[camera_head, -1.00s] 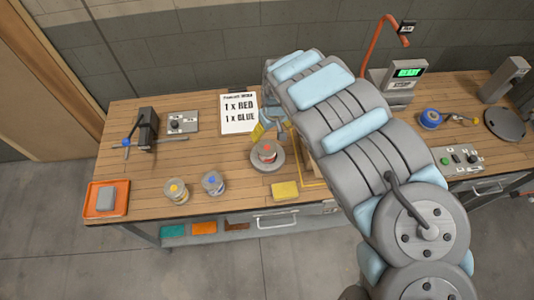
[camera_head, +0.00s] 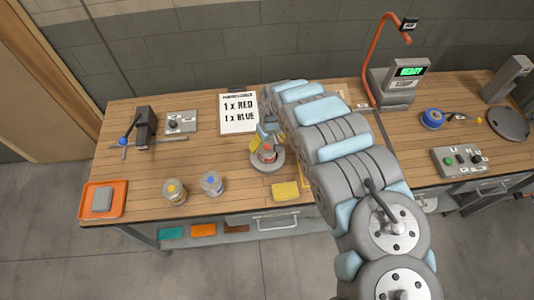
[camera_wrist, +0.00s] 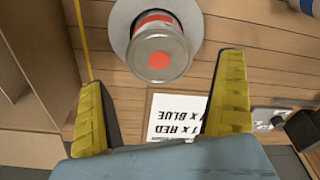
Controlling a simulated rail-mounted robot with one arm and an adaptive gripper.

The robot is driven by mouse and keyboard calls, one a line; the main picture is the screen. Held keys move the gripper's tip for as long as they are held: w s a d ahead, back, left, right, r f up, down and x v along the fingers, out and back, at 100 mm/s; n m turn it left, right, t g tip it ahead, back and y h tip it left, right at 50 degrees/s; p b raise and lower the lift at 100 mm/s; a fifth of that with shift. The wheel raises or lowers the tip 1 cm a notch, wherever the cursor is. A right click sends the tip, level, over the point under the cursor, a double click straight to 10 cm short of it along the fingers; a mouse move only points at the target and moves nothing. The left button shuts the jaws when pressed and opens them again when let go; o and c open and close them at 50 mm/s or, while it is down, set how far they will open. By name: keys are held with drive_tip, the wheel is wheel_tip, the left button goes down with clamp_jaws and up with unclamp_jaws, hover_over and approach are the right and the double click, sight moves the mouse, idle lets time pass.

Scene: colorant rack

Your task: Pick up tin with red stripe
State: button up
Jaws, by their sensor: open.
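The tin with the red stripe (camera_wrist: 159,52) stands upright on a round grey base in the wrist view, with a red dot on its lid. It also shows in the head view (camera_head: 267,154), partly covered by my gripper. My gripper (camera_wrist: 168,95) is open and empty, its yellow fingers spread wide. The tin lies beyond the fingertips, near the middle between them, and is not held. In the head view my gripper (camera_head: 262,140) is close above and behind the tin.
Two other tins, one yellow-marked (camera_head: 175,192) and one blue-marked (camera_head: 211,183), stand to the left. A yellow sponge (camera_head: 285,191) lies in front of the grey round base (camera_head: 270,168). A white order sheet (camera_head: 238,113) is behind. An orange tray (camera_head: 92,211) sits far left.

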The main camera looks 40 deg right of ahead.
sight(268, 148)
drive_tip(key=shift+a+f, duration=0.15)
drive_tip(key=shift+f, duration=0.65)
drive_tip(key=shift+w+d+f, duration=0.1)
drive_tip(key=shift+d+f, duration=0.1)
drive_tip(key=shift+f, duration=0.05)
drive_tip(key=shift+f, duration=0.1)
drive_tip(key=shift+w+f, duration=0.1)
drive_tip(key=shift+f, duration=0.75)
drive_tip(key=shift+w+f, duration=0.25)
drive_tip(key=shift+f, duration=0.85)
drive_tip(key=shift+d+f, duration=0.15)
drive_tip(key=shift+f, duration=0.4)
drive_tip(key=c, duration=1.2)
